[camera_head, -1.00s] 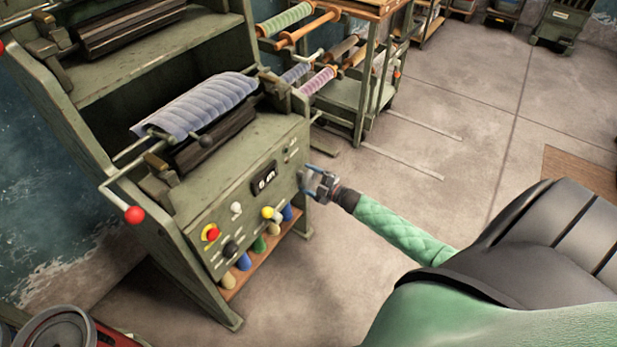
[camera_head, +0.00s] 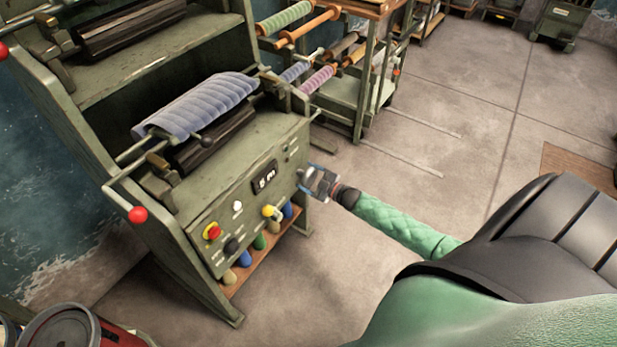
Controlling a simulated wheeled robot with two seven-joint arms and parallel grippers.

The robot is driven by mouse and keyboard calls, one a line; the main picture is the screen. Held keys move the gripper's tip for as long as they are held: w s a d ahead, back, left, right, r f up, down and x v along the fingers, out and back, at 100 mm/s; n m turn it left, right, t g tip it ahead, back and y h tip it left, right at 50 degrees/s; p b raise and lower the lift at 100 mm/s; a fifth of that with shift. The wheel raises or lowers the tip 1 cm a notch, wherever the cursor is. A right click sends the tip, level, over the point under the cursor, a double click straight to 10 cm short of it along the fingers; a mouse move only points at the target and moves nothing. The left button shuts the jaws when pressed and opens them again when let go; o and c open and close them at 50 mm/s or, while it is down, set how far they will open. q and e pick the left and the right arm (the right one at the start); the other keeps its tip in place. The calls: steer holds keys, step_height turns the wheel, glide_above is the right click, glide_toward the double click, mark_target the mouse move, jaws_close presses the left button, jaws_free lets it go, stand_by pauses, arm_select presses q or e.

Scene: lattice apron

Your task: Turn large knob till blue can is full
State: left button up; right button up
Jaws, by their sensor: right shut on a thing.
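A green machine (camera_head: 262,143) with a sloped control panel (camera_head: 213,213) stands at the left. My right gripper (camera_head: 307,178) is at the panel's right edge. It is shut on a small dark part there, likely a knob, which the fingers mostly hide. The panel also has a black knob (camera_head: 231,246), a white knob (camera_head: 237,206), a yellow knob (camera_head: 268,210), a red button (camera_head: 211,231) and a small display (camera_head: 264,178). No blue can can be made out. My left gripper is not in view.
Colored spools (camera_head: 260,241) stand on a wooden shelf under the panel. A red-ended lever (camera_head: 138,214) sticks out at the machine's left side. A red can-like container (camera_head: 62,328) is at the lower left. A rack of rolls (camera_head: 362,95) stands behind.

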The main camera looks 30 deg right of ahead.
mark_target(312, 179)
steer(key=shift+d, duration=0.1)
steer(key=o, duration=1)
steer(key=shift+s, duration=0.1)
steer(key=shift+s+d+f, duration=0.1)
steer(key=shift+s+f, duration=0.05)
steer(key=shift+s, duration=0.15)
steer(key=b+v, duration=0.1)
steer(key=v, duration=0.5)
steer(key=shift+b, duration=0.3)
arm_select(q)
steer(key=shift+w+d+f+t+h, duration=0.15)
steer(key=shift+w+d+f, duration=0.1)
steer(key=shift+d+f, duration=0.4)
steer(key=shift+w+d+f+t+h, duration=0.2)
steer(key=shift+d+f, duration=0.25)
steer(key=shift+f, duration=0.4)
arm_select(e)
steer(key=shift+s+d, duration=0.25)
steer(key=shift+s, duration=0.2)
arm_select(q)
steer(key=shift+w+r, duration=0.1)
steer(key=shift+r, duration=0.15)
